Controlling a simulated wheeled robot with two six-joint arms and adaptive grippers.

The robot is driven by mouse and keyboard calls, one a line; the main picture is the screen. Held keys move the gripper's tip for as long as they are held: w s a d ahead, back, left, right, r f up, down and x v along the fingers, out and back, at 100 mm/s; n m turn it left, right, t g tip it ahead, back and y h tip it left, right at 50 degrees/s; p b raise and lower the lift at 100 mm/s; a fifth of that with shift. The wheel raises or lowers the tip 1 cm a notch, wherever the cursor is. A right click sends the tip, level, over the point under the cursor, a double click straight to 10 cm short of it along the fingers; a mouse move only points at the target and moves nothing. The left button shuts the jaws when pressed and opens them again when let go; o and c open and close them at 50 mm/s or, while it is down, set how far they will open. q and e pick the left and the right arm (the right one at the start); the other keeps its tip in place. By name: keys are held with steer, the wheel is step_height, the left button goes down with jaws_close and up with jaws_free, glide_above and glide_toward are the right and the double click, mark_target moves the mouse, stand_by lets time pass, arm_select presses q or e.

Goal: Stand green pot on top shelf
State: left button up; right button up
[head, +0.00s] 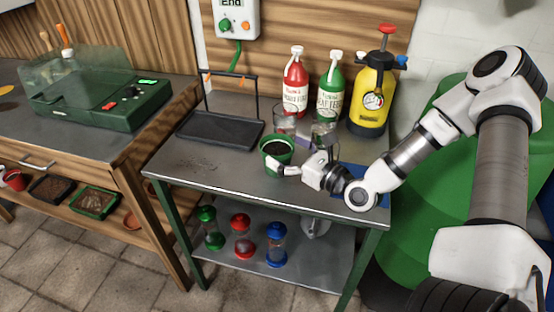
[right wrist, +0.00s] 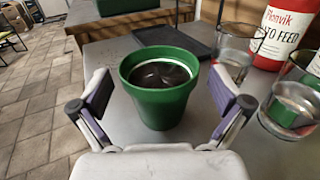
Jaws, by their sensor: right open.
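The green pot (head: 276,148), filled with dark soil, stands upright on the metal top (head: 190,172) of the workbench. My right gripper (head: 293,158) is open at table height beside it, reaching in from the right. In the right wrist view the pot (right wrist: 160,88) sits between the two spread fingers of the gripper (right wrist: 160,100), with a visible gap on both sides. My left gripper is not in view. I cannot tell which surface is the top shelf.
Clear glasses (head: 285,124) stand close behind the pot, near red (head: 295,85) and green bottles (head: 330,92) and a yellow sprayer (head: 371,95). A black tray (head: 215,130) lies to the left. Several hourglass timers (head: 242,238) stand on the lower shelf (head: 320,262). The front left of the top is clear.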

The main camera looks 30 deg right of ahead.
steer(key=x, duration=0.2)
steer(key=shift+w+a, duration=0.2)
steer(key=shift+w, duration=0.15)
steer(key=shift+s+d, duration=0.1)
steer(key=c, duration=1.1)
steer(key=shift+o, duration=0.2)
